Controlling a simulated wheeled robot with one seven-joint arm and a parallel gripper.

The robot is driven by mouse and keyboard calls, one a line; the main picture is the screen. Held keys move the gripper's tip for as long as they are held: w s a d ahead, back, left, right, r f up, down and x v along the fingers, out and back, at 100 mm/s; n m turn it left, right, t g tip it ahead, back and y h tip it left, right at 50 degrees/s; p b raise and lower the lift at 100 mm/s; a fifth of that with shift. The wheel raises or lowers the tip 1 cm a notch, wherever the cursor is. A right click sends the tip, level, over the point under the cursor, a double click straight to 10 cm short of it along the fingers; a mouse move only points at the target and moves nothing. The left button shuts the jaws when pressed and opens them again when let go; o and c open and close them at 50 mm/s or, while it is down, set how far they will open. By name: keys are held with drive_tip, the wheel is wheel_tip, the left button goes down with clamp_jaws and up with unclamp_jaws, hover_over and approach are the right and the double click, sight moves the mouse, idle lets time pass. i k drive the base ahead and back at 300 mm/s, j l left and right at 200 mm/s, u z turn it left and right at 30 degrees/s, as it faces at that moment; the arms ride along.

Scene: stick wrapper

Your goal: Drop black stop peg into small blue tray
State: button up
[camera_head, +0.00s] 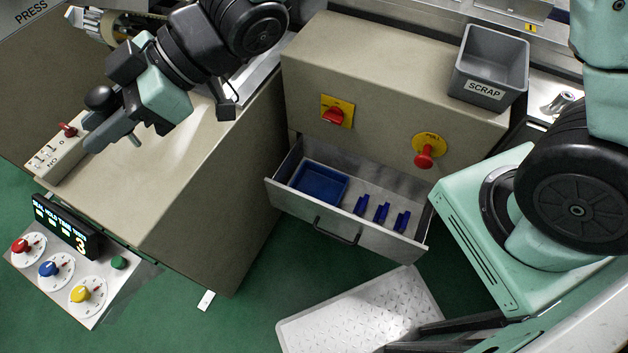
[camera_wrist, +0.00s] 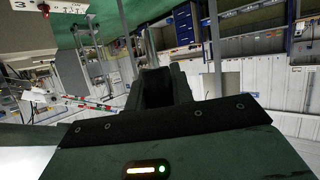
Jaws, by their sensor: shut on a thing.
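My gripper (camera_head: 106,128) is at the upper left in the head view, over the beige cabinet top near the switch panel. Its dark fingers are shut on the black stop peg (camera_head: 99,98). The peg's round black knob shows on one side of the fingers, and a short grey pin end shows on the other. In the wrist view the dark fingers (camera_wrist: 165,88) are close together, and the peg cannot be made out clearly. The small blue tray (camera_head: 320,184) sits in the left part of the open drawer, looks empty, and is well to the right of my gripper.
The grey drawer (camera_head: 345,238) stands open below the cabinet front, with several small blue holders (camera_head: 381,213) right of the tray. A red rotary switch (camera_head: 335,115) and a red stop button (camera_head: 424,156) project above it. A grey SCRAP bin (camera_head: 489,68) stands on the cabinet.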

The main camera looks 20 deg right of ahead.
sight(312, 187)
drive_tip(key=k, duration=1)
